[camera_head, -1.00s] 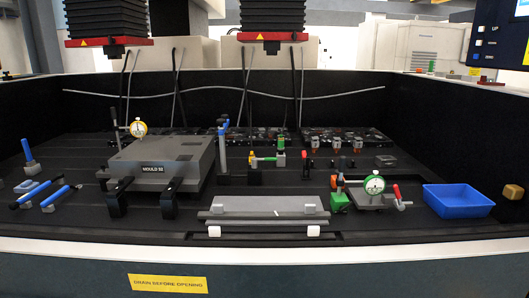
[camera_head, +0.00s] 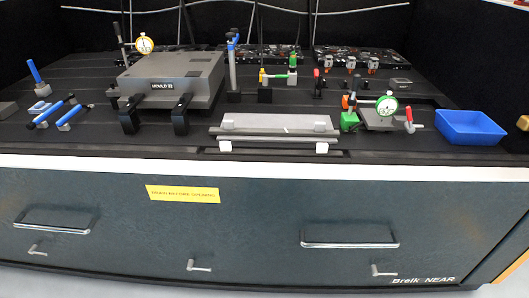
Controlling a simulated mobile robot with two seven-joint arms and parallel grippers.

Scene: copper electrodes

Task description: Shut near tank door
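The near tank door (camera_head: 260,215) is a dark blue-grey front panel marked "NEAR" at its lower right. Its top edge (camera_head: 270,168) runs along the front of the work bed, at about the bed's height. The tank's front side is open above this edge. The door has a left bar handle (camera_head: 50,229) and a right bar handle (camera_head: 350,245). Small latch levers sit low on it at left (camera_head: 37,250), middle (camera_head: 198,267) and right (camera_head: 383,271). A yellow label (camera_head: 183,194) is on its upper part. Neither gripper is in view.
The black bed holds a grey mould block (camera_head: 172,80), a clamped plate (camera_head: 277,123), a dial gauge fixture (camera_head: 386,107), a blue tray (camera_head: 470,127) and blue-handled tools (camera_head: 58,110). Black tank walls rise behind. Pale floor (camera_head: 230,292) shows below the door.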

